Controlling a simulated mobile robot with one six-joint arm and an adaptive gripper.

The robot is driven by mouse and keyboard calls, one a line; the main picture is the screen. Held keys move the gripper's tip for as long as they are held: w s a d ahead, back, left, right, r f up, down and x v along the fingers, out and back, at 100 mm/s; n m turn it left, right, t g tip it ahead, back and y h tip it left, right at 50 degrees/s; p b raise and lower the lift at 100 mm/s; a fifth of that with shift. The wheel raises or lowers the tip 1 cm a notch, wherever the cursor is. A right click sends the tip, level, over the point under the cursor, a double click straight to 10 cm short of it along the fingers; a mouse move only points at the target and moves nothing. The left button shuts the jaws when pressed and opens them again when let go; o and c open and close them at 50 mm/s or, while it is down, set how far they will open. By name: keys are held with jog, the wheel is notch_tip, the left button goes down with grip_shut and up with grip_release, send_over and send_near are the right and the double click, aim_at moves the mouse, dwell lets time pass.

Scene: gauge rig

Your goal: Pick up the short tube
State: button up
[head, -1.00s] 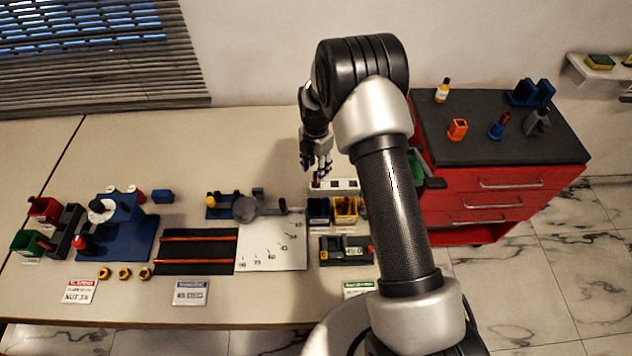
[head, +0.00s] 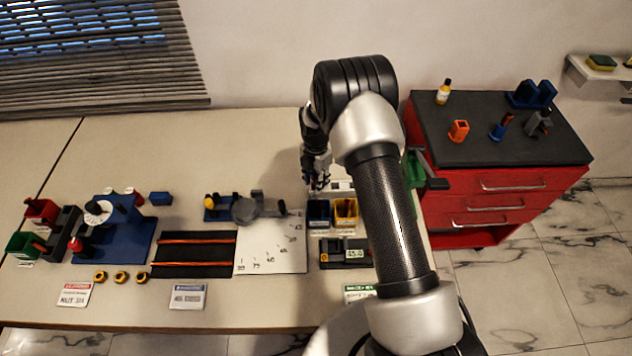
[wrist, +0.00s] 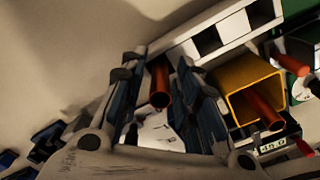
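A short orange-brown tube (wrist: 160,82) shows between my two fingers in the wrist view, its open end facing the camera. It is at the near left end of a white slotted rack (wrist: 230,24). My gripper (wrist: 163,100) is open around the tube, with a narrow gap visible on each side. In the head view my gripper (head: 317,182) is low at the left end of the rack (head: 342,184) and hides the tube. Another orange tube (wrist: 264,112) lies in a yellow bin (wrist: 236,78) to the right.
In the head view, a blue bin (head: 319,212) and the yellow bin (head: 346,219) stand just in front of the rack. A gauge with a display (head: 355,254) is nearer the table edge. A white sheet (head: 285,258) lies left of them. A red cabinet (head: 500,185) stands right.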

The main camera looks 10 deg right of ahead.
grip_shut()
jog(key=shift+r, duration=0.1)
dwell(0.3)
